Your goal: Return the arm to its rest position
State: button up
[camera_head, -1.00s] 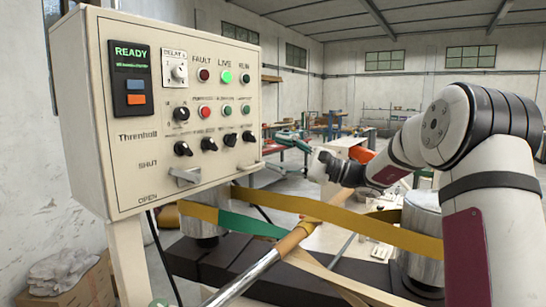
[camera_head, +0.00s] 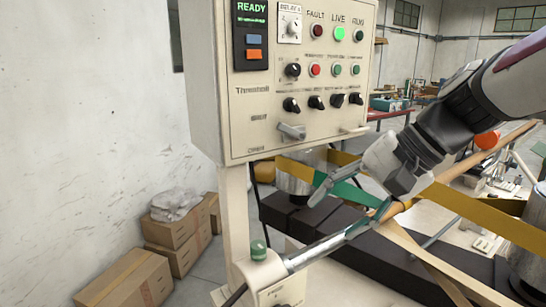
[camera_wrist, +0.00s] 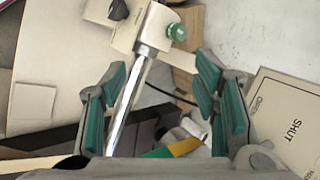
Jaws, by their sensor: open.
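My gripper (camera_head: 342,206) is open, below and to the right of the control box, with its fingers pointing left and down. In the wrist view its green-padded fingers (camera_wrist: 162,88) are spread wide with nothing gripped. A metal rod (camera_head: 325,250) passes through the view between them; it also shows in the wrist view (camera_wrist: 132,95). I cannot tell how far the rod is from the fingers. My arm reaches in from the upper right.
The control box (camera_head: 215,100) stands close by, its READY screen and green LIVE lamp lit. Yellow belts (camera_head: 480,213) and a green strip (camera_head: 345,190) run by my gripper. Cartons (camera_head: 125,280) lie lower left.

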jog(key=s+d+f+n+t+h, duration=0.1)
jog(key=s+d+f+n+h, duration=0.1)
jog(key=s, duration=0.5)
jog(key=s+d+f+n+t+h, duration=0.1)
jog(key=s+d+f+n+h, duration=0.1)
jog(key=s+d+h, duration=0.3)
jog(key=shift+s+d+n, duration=0.65)
jog(key=shift+s+n, duration=0.05)
jog(key=shift+s, duration=0.45)
dwell(0.3)
